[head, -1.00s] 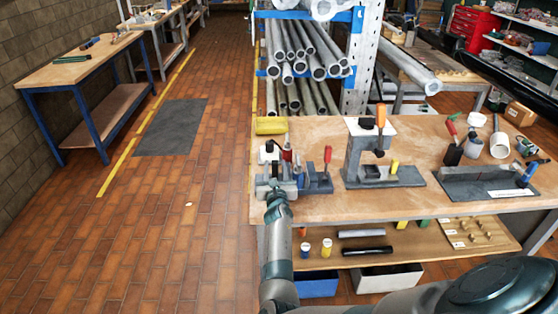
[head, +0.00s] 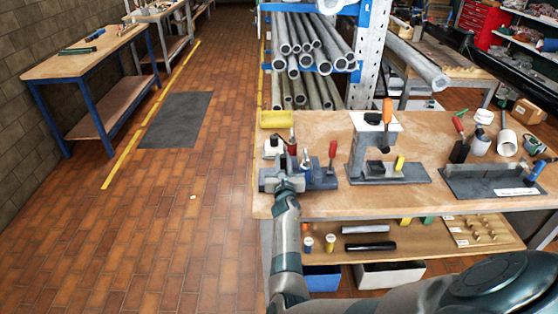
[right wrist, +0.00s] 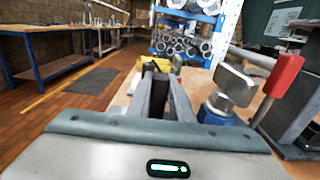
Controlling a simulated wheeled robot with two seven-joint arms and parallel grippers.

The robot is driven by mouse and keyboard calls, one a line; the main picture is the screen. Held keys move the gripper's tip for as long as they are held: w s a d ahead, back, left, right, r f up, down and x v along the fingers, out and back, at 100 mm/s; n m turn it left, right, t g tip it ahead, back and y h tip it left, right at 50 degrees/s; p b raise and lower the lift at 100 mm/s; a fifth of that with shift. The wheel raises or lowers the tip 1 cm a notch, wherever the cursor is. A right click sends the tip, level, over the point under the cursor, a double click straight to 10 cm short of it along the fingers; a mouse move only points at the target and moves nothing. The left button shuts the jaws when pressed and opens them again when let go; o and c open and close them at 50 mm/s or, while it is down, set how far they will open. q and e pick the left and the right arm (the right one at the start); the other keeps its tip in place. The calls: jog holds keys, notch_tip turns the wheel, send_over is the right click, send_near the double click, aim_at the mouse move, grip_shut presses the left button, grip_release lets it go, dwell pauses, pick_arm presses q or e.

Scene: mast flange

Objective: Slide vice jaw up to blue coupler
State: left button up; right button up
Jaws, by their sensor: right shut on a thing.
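The vice stands at the left end of the workbench, with a dark base (head: 322,177) and a red-handled lever (head: 332,150). My right gripper (head: 288,184) is at the vice's left part, shut on what looks like the vice jaw (head: 268,180). In the right wrist view my right gripper's dark fingers (right wrist: 163,92) are close together and mostly hide what they hold. The blue coupler (right wrist: 214,116) is right of the fingers, under a metal hex piece (right wrist: 236,84); a small blue part also shows in the head view (head: 305,162). Whether jaw and coupler touch is unclear. My left gripper is out of view.
A yellow block (head: 277,118) and a white-topped bottle (head: 272,147) stand behind the vice. A grey press-like stand (head: 362,150) is to its right, with a dark tray-like fixture (head: 490,183) beyond. Bare bench top (head: 335,202) lies in front.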

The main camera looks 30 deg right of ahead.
jog(key=shift+s+d, duration=0.35)
jog(key=shift+d, duration=0.2)
jog(key=o, duration=0.7)
jog(key=shift+o, duration=1.3)
jog(key=shift+d, duration=0.1)
jog(key=shift+s+a, duration=0.35)
jog(key=v, duration=1.6)
jog(key=shift+s, duration=0.25)
jog(key=shift+a, duration=0.1)
